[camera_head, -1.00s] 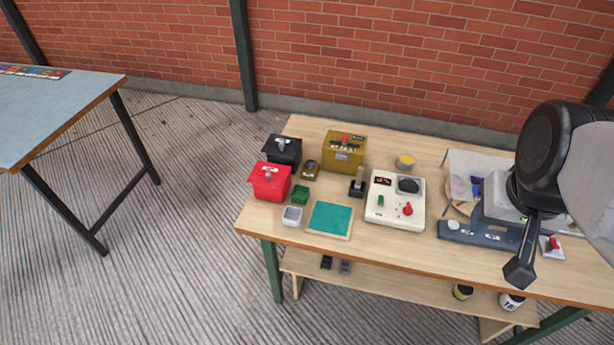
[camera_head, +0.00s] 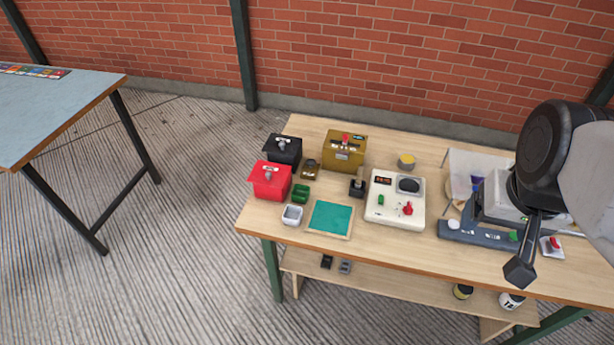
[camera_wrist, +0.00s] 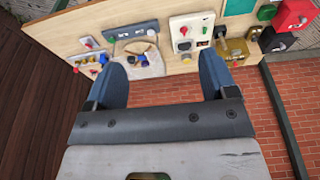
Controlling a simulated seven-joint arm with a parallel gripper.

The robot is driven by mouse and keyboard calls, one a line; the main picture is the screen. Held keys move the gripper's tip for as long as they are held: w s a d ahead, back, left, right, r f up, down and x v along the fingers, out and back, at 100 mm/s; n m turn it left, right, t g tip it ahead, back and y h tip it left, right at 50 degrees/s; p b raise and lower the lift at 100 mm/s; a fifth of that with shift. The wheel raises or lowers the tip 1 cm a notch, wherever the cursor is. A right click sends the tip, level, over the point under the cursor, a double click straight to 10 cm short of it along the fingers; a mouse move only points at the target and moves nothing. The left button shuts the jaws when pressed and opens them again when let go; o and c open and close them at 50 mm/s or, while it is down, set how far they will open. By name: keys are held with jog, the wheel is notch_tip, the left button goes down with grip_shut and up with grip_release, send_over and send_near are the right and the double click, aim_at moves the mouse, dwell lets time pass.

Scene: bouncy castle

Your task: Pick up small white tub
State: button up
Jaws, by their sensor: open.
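The small white tub (camera_head: 292,215) stands upright near the front left edge of the wooden table, in the head view. It is in front of a green tub (camera_head: 300,193) and a red box (camera_head: 270,181), and left of a green mat (camera_head: 331,217). I cannot make out the white tub in the wrist view. My gripper (camera_wrist: 159,64) is open with nothing between its blue-grey fingers. It is high over the right part of the table, well away from the tub. In the head view my arm is at the right edge; the fingertips are not clear there.
A black box (camera_head: 283,151), a brass box (camera_head: 344,151), a black-handled stand (camera_head: 357,185) and a cream control panel (camera_head: 394,205) stand nearby. A yellow-topped tub (camera_head: 406,162) is behind. The strip of table in front of the white tub is bare. A blue table (camera_head: 60,110) stands apart at left.

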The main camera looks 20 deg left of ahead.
jog(key=shift+o, duration=0.3)
jog(key=w+a+f+m+g+y, duration=0.1)
jog(key=w+a+f+m+y, duration=0.3)
jog(key=a+f, duration=0.6)
jog(key=w+a+f+m+y, duration=0.5)
jog(key=w+a+f+m, duration=0.3)
jog(key=f, duration=0.5)
jog(key=w+a+f+m+g+y, duration=0.1)
jog(key=w+a+f+m+y, duration=0.3)
jog(key=w+a+f, duration=0.4)
jog(key=shift+w+a+f+m+g+y, duration=0.15)
jog(key=shift+a+f+m, duration=0.3)
jog(key=shift+a+f, duration=0.5)
jog(key=shift+w+a+f+m+g+y, duration=0.15)
jog(key=shift+a+f+m, duration=0.3)
jog(key=shift+a+f, duration=0.5)
jog(key=shift+x, duration=1.3)
jog(key=shift+a, duration=0.15)
